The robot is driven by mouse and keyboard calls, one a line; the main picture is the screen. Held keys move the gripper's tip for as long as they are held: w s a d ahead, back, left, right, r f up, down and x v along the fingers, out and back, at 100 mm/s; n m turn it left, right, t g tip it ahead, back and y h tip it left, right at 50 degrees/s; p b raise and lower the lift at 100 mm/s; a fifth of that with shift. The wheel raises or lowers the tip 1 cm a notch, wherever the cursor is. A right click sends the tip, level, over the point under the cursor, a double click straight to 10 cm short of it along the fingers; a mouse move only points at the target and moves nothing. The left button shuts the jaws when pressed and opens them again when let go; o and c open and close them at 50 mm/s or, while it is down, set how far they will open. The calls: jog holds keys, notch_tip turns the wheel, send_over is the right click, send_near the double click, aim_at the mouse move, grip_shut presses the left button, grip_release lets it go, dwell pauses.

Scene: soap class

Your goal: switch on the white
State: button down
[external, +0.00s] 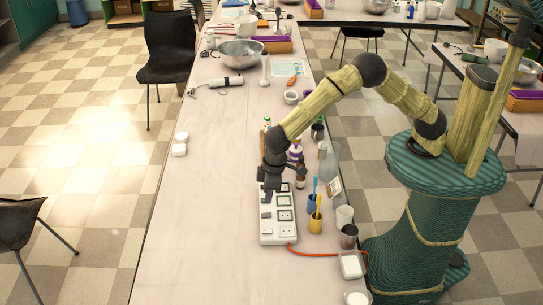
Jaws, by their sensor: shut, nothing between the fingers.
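The only white thing with what look like sockets or switches is a white power strip (278,239). It lies lengthwise on the long table, with an orange cord leaving its near right end. My gripper (269,197) points down over the far left part of the strip and hides some of it. The fingers are shut with nothing between them. I cannot tell whether the fingertips touch the strip. The strip's small details are too small to read, so I cannot tell its switch state.
A blue cup (311,204) and a yellow cup (315,224) holding brushes stand close right of the strip. A metal cup (349,237) and small bottles (295,152) are also near.

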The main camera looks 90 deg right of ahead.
aim_at(264, 230)
jog(key=f, duration=0.4)
jog(key=w+f+p, duration=0.1)
jog(key=f, duration=0.4)
jog(key=f+p, duration=0.1)
jog(key=f, duration=0.3)
jog(key=shift+w+f, duration=0.15)
jog(key=shift+w, duration=0.15)
jog(key=shift+f, duration=0.3)
jog(key=shift+f, duration=0.1)
jog(key=shift+w+f, duration=0.1)
jog(key=shift+f, duration=0.05)
jog(key=shift+s, duration=0.2)
jog(key=shift+s+r+p, duration=0.25)
jog(key=shift+s+p, duration=0.05)
jog(key=shift+s, duration=0.35)
